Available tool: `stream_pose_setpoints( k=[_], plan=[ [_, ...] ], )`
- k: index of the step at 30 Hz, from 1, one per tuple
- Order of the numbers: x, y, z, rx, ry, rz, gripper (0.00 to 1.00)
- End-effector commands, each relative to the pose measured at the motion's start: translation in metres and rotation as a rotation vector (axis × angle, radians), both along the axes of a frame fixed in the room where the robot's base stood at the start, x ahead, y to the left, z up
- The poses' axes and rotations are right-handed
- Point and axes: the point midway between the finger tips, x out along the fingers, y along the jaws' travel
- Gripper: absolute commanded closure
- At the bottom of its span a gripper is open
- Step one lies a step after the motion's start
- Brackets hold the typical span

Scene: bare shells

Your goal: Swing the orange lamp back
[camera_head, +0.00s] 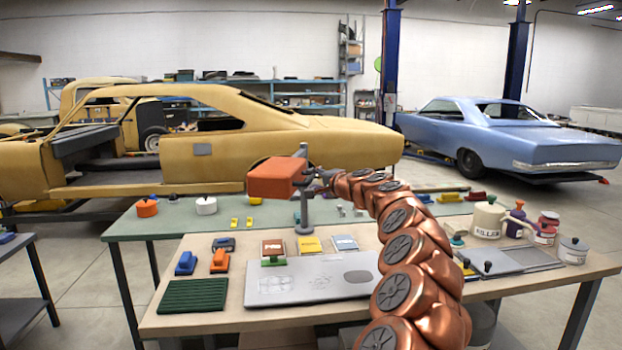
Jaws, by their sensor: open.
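The orange lamp (272,180) is a boxy orange head in the middle of the view. It is at the upper part of a grey upright post (305,215) that stands at the workbenches. My gripper (318,177) is at the right side of the lamp head, at the end of my copper arm. It is small and dark here, and its jaws are open. I cannot tell whether the fingers touch the lamp. The lamp's far side and its joint with the post are partly hidden.
The near wooden bench (215,324) carries a grey panel (311,280), a green ribbed mat (193,296), colour cards and small tools. Pots and a can marked KILLER (487,220) stand at right. A green bench (150,227) lies behind, then a yellow car shell (225,150).

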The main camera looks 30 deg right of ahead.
Motion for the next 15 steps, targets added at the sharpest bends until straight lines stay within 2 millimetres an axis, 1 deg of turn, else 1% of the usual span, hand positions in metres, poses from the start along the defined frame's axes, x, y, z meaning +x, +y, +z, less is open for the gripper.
stream_pose_setpoints(
  k=[1, 6, 15],
  plan=[
    [0.006, 0.001, -0.002, -0.001, 0.003, 0.001, 0.59],
    [0.016, 0.000, -0.003, 0.000, 0.003, -0.001, 0.59],
    [0.028, 0.001, -0.006, 0.000, 0.003, 0.002, 0.59]
  ],
)
